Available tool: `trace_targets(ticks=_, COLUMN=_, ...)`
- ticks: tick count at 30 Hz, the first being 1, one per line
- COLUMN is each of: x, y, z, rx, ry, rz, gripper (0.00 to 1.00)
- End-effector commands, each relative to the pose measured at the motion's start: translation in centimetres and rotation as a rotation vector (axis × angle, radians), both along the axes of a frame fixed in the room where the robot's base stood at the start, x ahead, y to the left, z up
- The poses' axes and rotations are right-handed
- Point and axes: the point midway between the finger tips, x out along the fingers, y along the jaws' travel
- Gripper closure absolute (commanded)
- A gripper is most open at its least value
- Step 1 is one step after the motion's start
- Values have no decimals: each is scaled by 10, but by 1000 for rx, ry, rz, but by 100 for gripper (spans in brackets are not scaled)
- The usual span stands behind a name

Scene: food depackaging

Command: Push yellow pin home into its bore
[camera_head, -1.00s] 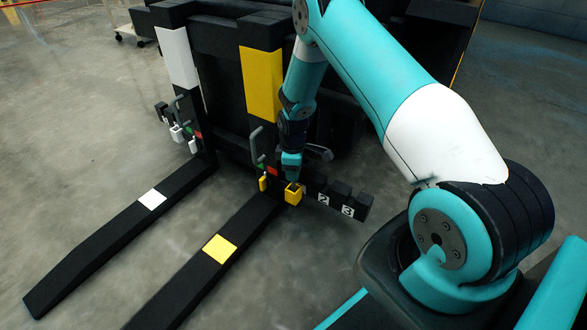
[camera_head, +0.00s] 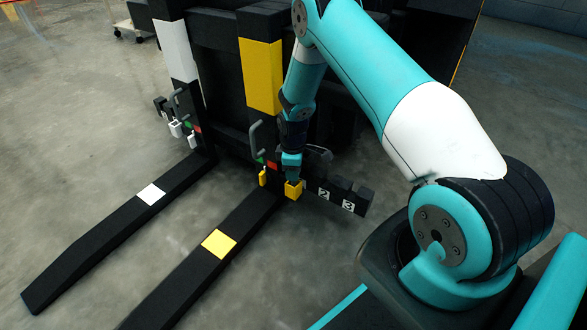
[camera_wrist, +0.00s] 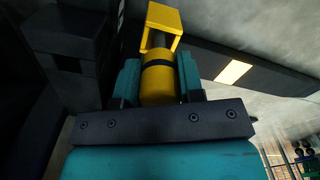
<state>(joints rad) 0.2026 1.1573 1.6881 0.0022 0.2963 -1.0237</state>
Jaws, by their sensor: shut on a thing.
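The yellow pin (camera_wrist: 158,78) has a thick round grip with a black band and a grey shaft. In the wrist view, my gripper (camera_wrist: 158,82) is shut on that grip, one teal finger on each side. The shaft runs toward a yellow block (camera_wrist: 164,22), which hides the bore; I cannot tell how deep the shaft sits. In the head view the yellow block (camera_head: 293,190) is at the foot of the yellow-marked upright, with my gripper (camera_head: 292,177) directly above it. The pin is mostly hidden there.
A black numbered bar (camera_head: 345,199) extends right of the block. Two black forks, one with a yellow patch (camera_head: 218,243), one with a white patch (camera_head: 151,194), reach forward over clear floor.

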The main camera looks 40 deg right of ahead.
Motion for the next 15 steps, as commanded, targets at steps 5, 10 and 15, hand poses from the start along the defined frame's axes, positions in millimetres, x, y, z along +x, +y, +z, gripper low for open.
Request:
trace_targets(ticks=5, x=0, y=0, z=-5, rx=0, ry=0, rz=0, gripper=96)
trace_targets(ticks=10, x=0, y=0, z=-9, rx=0, ry=-1, rz=0, gripper=96)
trace_targets(ticks=15, x=1, y=0, z=-13, rx=0, ry=-1, rz=0, gripper=96)
